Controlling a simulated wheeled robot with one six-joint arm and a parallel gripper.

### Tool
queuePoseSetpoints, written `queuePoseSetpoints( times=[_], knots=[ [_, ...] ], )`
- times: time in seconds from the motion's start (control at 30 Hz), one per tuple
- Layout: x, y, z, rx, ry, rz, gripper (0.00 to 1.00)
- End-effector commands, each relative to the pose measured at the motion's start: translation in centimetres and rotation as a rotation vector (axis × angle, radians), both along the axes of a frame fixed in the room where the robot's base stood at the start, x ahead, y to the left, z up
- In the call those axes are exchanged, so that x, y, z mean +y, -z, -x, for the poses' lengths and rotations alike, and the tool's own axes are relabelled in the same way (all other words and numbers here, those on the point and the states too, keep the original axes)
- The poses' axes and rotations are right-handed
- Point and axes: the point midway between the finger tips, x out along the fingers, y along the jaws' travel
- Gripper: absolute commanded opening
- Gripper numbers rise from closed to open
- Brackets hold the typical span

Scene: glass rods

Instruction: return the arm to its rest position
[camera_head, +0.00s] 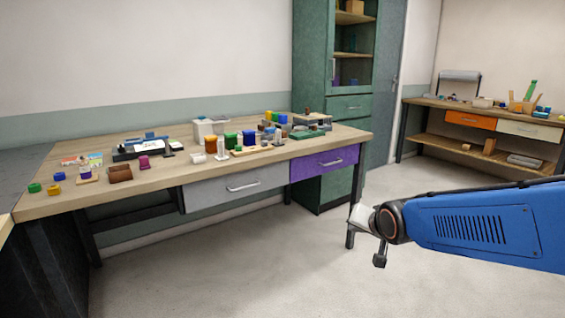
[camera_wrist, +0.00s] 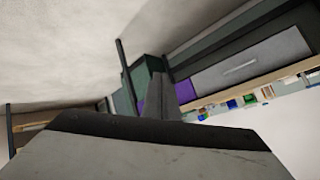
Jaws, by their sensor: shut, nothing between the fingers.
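My blue arm (camera_head: 485,226) reaches in from the right side of the head view, over open floor. My gripper (camera_head: 358,216) is at its left end, in front of the workbench's right front leg, small and partly unclear there. In the wrist view my gripper (camera_wrist: 160,90) shows as a narrow grey pair of fingers, closed together with nothing between them. It touches nothing that I can see.
A long wooden workbench (camera_head: 130,200) carries several coloured blocks and containers. It has a grey drawer (camera_head: 235,187) and a purple drawer (camera_head: 323,163). A green cabinet (camera_head: 313,60) stands behind. Another bench (camera_head: 415,101) is at the far right. The floor (camera_head: 260,265) in front is clear.

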Motion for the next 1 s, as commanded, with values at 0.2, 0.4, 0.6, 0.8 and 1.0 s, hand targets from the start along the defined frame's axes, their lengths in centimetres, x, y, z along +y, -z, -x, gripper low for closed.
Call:
queuePoseSetpoints(
  times=[0.2, 0.4, 0.6, 0.8, 1.0],
  knots=[
    [-3.6, 0.2, 7.7, 0.121, -0.044, 0.136, 0.00],
    [-5.9, 1.0, 15.3, 0.241, -0.112, 0.242, 0.00],
    [-7.4, 2.1, 22.8, 0.360, -0.195, 0.322, 0.00],
    [-8.0, 3.1, 27.9, 0.439, -0.262, 0.365, 0.00],
    [-8.1, 3.4, 29.4, 0.464, -0.287, 0.376, 0.00]
  ],
)
